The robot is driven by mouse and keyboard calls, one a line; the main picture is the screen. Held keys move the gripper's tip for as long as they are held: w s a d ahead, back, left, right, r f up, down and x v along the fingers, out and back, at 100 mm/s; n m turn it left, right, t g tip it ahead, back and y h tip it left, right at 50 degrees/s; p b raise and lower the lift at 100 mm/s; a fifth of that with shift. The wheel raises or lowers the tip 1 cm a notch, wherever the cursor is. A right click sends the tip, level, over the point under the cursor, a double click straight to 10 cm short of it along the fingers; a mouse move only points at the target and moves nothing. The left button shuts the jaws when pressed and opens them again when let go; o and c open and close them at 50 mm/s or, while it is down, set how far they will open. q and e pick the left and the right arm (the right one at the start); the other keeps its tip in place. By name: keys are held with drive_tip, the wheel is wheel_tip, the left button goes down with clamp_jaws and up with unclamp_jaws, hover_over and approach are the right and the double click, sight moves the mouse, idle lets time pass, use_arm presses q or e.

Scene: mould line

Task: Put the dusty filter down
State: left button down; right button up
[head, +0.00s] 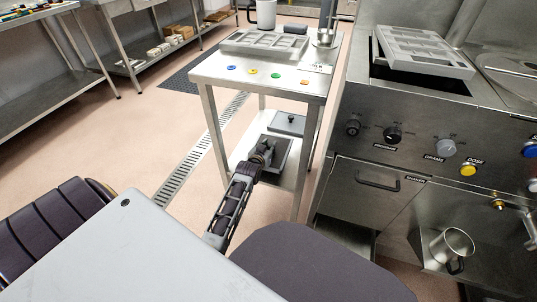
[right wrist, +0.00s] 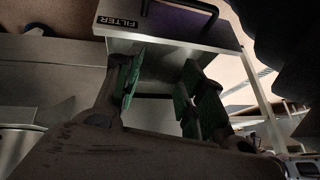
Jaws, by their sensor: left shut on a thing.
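My left gripper (head: 262,155) reaches down to the lower shelf (head: 240,150) of the steel trolley. It is shut on a dark grey, flat piece (head: 281,154), which looks like the dusty filter. The gripper partly hides it, and I cannot tell whether it rests on the shelf. Another flat grey piece (head: 288,123) with a small knob lies behind it. In the right wrist view my right gripper (right wrist: 160,95) has its green-padded fingers apart, with nothing between them. A steel front labelled FILTER (right wrist: 170,22), with a black handle, is beyond the fingers.
The trolley's top (head: 215,72) holds a compartmented tray (head: 264,43), a cup (head: 264,14) and several coloured discs. The steel machine (head: 350,165) with knobs stands close on the right, with a metal jug (head: 452,247) in its bay. The floor left of the trolley is open.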

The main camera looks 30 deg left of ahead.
use_arm(q)
drive_tip(key=shift+f+b, duration=0.3)
drive_tip(key=shift+f, duration=0.75)
drive_tip(key=shift+f+b, duration=0.6)
drive_tip(key=shift+f, duration=0.15)
use_arm(e)
drive_tip(key=f, duration=0.3)
drive_tip(key=shift+a+f+t, duration=0.3)
drive_tip(key=shift+a+f, duration=0.05)
use_arm(q)
drive_tip(key=c, duration=1.1)
unclamp_jaws()
drive_tip(key=shift+f, duration=0.1)
drive_tip(key=shift+s, duration=0.1)
use_arm(e)
drive_tip(key=shift+r, duration=0.15)
